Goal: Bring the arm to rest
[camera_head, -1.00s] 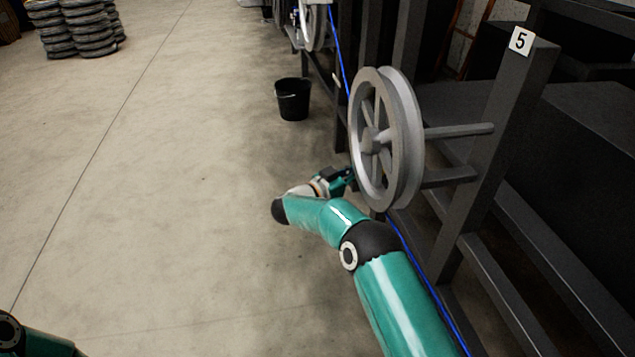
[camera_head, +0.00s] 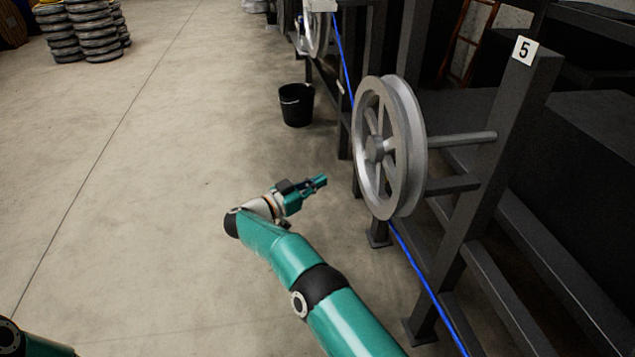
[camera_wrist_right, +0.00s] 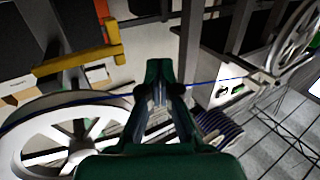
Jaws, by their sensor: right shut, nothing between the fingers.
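My right gripper (camera_head: 318,182) is shut and empty in the head view. It is held over the concrete floor, to the left of the grey spoked wheel (camera_head: 403,150) and apart from it. In the right wrist view the gripper (camera_wrist_right: 160,75) points away with its fingers together. The blue cable (camera_head: 420,275) runs along the dark frame and passes behind the wheel. It also shows as a thin blue line in the wrist view (camera_wrist_right: 215,83). Of my left arm only a part shows at the lower left corner of the head view; its gripper is out of view.
The dark metal frame (camera_head: 480,200) with the number 5 sign (camera_head: 525,50) stands on the right. A black bucket (camera_head: 296,105) stands on the floor ahead. Stacked discs (camera_head: 85,30) stand at the far left. The floor on the left is clear.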

